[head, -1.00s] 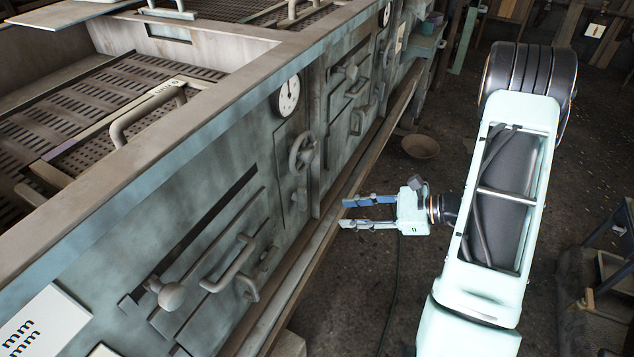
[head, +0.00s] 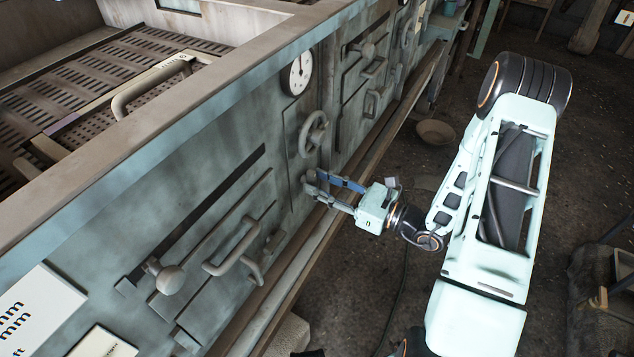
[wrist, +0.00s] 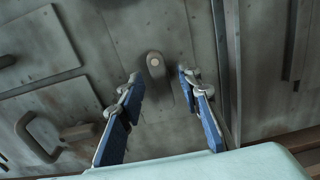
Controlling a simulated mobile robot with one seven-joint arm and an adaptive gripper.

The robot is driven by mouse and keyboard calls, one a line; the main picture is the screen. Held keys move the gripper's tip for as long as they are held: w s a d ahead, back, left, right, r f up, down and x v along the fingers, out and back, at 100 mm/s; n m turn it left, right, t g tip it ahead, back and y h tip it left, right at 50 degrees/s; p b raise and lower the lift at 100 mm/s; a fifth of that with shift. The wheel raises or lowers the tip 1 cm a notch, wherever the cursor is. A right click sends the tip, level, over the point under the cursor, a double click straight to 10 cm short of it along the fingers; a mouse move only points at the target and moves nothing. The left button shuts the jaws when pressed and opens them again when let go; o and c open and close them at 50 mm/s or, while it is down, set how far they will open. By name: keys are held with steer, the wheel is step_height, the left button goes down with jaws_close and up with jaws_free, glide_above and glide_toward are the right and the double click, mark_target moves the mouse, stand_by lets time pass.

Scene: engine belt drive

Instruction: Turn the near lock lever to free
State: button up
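The near lock lever, a short grey lever on a round pivot, is on the near panel below the handwheel. In the wrist view the lever (wrist: 154,66) is ahead, between my two spread fingers, with a gap on each side. In the head view my gripper (head: 314,182) is at the panel with its fingertips over the lever's place, so the lever is mostly hidden there. In the wrist view my gripper (wrist: 161,84) is open, with nothing held between its blue pads. I cannot tell how far the tips are from the lever.
A handwheel (head: 313,132) and a round dial (head: 296,73) are above my gripper. A looped handle (head: 233,252) and a round knob (head: 169,279) stick out of the panel to the left. A ledge (head: 283,262) runs along the panel's foot. Open floor lies to the right.

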steer(key=shift+w+a, duration=0.3)
steer(key=shift+a, duration=0.15)
jaws_close()
